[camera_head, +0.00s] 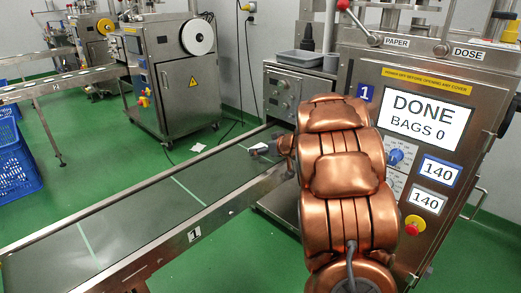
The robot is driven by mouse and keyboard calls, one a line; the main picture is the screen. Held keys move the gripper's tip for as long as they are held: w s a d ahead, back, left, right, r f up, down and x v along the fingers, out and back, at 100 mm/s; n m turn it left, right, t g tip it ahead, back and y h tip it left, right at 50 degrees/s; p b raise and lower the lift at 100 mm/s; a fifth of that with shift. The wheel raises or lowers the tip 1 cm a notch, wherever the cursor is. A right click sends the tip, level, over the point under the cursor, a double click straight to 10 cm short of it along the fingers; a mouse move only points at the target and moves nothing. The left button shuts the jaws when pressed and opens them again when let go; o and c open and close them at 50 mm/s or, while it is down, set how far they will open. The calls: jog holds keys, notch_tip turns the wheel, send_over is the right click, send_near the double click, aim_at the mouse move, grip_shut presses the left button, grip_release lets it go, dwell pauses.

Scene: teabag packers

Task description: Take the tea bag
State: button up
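My copper arm reaches away over the near conveyor belt (150,215). My gripper (262,151) is small and grey at its far end, low over the far right part of the belt, beside the machine. A small pale patch shows at the gripper's tip. I cannot tell whether it is a tea bag or part of the gripper. The arm hides much of the belt's right end. I see no tea bag clearly on the open stretch of the near belt. The finger opening is too small to make out.
The packing machine (440,110) stands close on the right, its screen reading "DONE BAGS 0". A second packer (175,80) stands behind, with another conveyor (60,82) carrying small pale items. A blue crate (20,165) is at the left. Small white pieces (198,147) lie on the green floor.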

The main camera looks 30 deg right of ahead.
jog(key=shift+w+f, duration=0.2)
jog(key=shift+w, duration=0.15)
jog(key=c, duration=0.8)
jog(key=shift+c, duration=0.2)
